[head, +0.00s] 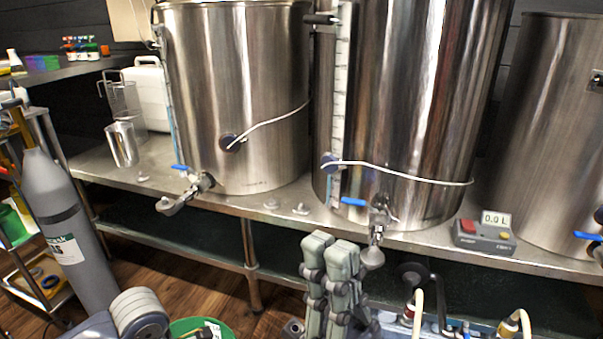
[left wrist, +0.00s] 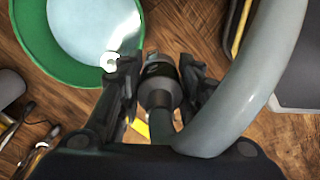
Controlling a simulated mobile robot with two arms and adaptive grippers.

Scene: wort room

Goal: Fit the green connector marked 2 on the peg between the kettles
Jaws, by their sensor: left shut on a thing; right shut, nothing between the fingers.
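In the left wrist view my left gripper (left wrist: 158,80) is shut on a dark connector (left wrist: 158,92) with a paler band. A thick grey hose (left wrist: 255,85) curves beside it on the right. No green colour or number 2 can be made out on the connector. In the head view two small metal pieces stand on the steel table between the left kettle (head: 240,90) and the middle kettle (head: 410,90); I cannot tell which is the peg (head: 301,209). My right gripper (head: 330,246) is shut and empty, in front of the table's front edge.
The steel table (head: 215,198) carries the kettles, whose valves (head: 180,195) stick out forward. A grey box with a 0.0 L display (head: 484,234) stands right. A gas cylinder (head: 70,225) stands left. A green bucket (left wrist: 60,70) is on the wooden floor.

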